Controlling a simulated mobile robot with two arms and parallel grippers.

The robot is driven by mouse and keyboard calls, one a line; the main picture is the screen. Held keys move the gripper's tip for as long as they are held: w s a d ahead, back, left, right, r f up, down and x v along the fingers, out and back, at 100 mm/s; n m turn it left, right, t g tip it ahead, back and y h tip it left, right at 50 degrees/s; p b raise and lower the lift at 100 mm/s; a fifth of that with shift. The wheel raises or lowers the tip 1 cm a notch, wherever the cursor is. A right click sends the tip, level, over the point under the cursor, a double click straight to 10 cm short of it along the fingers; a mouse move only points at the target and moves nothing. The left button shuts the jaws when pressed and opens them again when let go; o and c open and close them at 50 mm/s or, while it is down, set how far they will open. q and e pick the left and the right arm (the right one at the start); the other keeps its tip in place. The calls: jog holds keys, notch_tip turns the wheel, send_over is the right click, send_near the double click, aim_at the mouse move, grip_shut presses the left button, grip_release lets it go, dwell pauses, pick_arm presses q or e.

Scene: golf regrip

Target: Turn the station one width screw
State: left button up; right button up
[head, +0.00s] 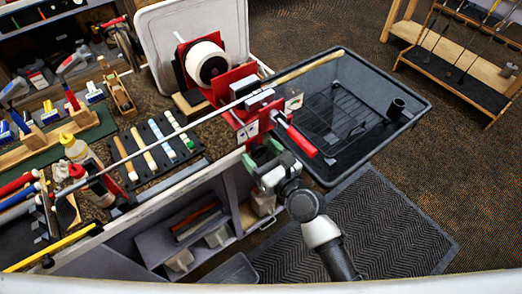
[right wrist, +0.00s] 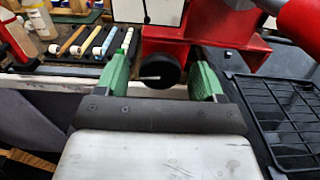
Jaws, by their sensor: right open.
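A red vise (head: 235,112) stands at the bench edge with a club shaft (head: 190,127) across its top. A red-handled lever (head: 300,140) sticks out at its right. In the right wrist view, a round black knob (right wrist: 155,72) with a white mark, apparently the width screw, faces me below the red vise body (right wrist: 190,40). My right gripper (head: 262,155) is open, its green fingers on either side of the knob. I cannot tell whether they touch it. The knob is hidden in the head view. My left gripper is not in view.
A dark tray with a wire rack (head: 345,110) lies right of the vise. A white tape roll (head: 205,62) stands behind it. Bottles (head: 75,148) and a rack of coloured sticks (head: 150,150) are on the bench to the left. Floor in front is a dark mat (head: 380,225).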

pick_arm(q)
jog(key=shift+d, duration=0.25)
pick_arm(e)
jog(key=c, duration=0.9)
jog(key=shift+n, duration=0.3)
